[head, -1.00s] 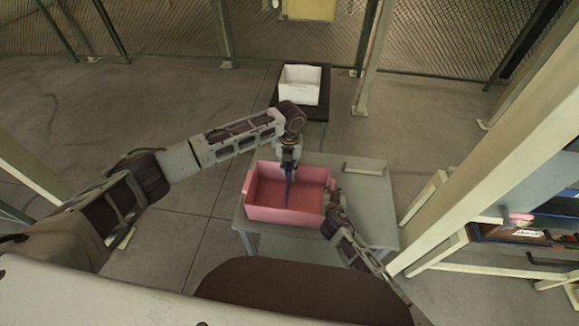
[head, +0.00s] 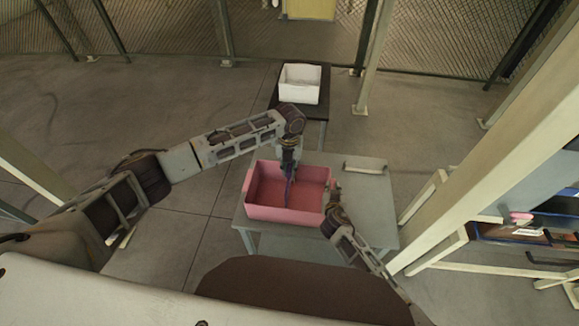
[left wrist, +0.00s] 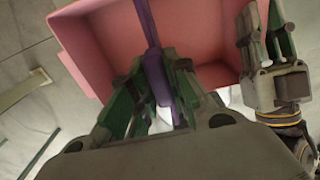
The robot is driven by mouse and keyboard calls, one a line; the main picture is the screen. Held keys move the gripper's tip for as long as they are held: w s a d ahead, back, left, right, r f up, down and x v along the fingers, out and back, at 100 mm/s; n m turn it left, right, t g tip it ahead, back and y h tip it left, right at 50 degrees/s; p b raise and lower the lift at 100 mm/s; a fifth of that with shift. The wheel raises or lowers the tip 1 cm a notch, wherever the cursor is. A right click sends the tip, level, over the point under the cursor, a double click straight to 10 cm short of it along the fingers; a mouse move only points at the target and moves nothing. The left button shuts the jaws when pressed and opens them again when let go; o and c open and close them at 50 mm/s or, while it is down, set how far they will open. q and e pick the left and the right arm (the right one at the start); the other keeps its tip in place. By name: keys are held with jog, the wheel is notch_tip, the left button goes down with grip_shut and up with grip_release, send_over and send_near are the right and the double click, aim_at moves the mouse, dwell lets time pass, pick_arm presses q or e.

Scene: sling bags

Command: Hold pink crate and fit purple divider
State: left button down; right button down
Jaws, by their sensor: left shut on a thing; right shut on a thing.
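The pink crate (head: 283,213) stands on a grey table (head: 370,215), its open top facing up. My left gripper (head: 288,166) is over the crate's back part, shut on the purple divider (head: 289,192), which hangs upright and edge-on inside the crate. In the left wrist view the divider (left wrist: 152,55) runs from between the fingers (left wrist: 160,95) into the crate (left wrist: 100,40). Whether its lower edge touches the crate floor cannot be told. My right gripper (head: 331,204) is shut on the crate's right wall; it also shows in the left wrist view (left wrist: 262,40).
A small light grey block-like item (head: 366,166) lies at the table's back right. A white bin (head: 300,84) stands on a dark stand behind. Pale posts and a shelf with a pink item (head: 521,217) are at the right.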

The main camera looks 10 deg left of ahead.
pick_arm(q)
jog(key=shift+f, duration=5.05)
dwell(1.6)
jog(key=c, duration=1.3)
grip_release()
jog(key=shift+r, duration=6)
